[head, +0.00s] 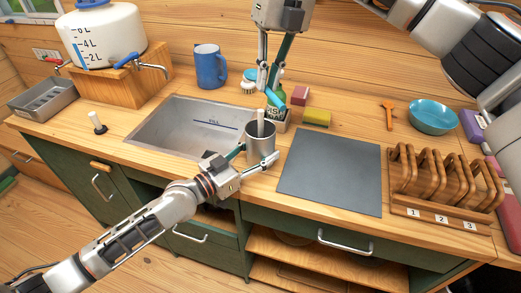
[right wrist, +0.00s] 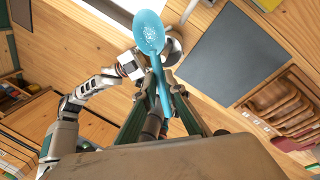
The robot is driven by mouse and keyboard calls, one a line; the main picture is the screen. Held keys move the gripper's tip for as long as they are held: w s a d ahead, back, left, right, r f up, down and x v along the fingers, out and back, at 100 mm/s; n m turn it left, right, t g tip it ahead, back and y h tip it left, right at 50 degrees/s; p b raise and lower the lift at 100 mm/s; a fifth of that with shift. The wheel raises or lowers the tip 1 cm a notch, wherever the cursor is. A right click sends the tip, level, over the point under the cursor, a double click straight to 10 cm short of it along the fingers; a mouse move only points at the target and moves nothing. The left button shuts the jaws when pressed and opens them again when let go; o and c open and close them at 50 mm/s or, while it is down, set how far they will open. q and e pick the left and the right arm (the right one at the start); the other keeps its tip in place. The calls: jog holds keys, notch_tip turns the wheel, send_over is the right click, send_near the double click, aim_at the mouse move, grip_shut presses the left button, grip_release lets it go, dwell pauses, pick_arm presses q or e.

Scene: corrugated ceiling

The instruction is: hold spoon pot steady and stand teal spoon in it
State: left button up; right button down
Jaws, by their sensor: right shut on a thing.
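The teal spoon (head: 275,97) is in my right gripper (head: 268,88), above and just behind the pot. In the right wrist view its slotted bowl (right wrist: 149,32) points away from the gripper, and its handle runs between the fingers. The grey metal spoon pot (head: 261,146) stands upright on the counter by the sink's right edge. A pale handle (head: 261,122) sticks up out of it. My left gripper (head: 257,160) has its fingers on either side of the pot; whether they press on it is unclear. The pot (right wrist: 174,48) is partly hidden behind the spoon in the right wrist view.
The sink (head: 185,125) lies left of the pot and a dark grey mat (head: 330,170) lies right. A dish soap container (head: 277,122), sponges (head: 316,118) and a brush (head: 249,82) stand behind. A wooden rack (head: 440,180) and teal bowl (head: 433,117) are further right.

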jog(key=shift+f, duration=2.7)
jog(key=c, duration=2)
grip_release()
jog(key=shift+f, duration=0.1)
jog(key=r, duration=0.4)
jog(key=d+r, duration=0.1)
jog(key=r, duration=0.3)
jog(key=w+d+r, duration=0.1)
jog(key=r, duration=0.2)
jog(key=shift+r, duration=0.4)
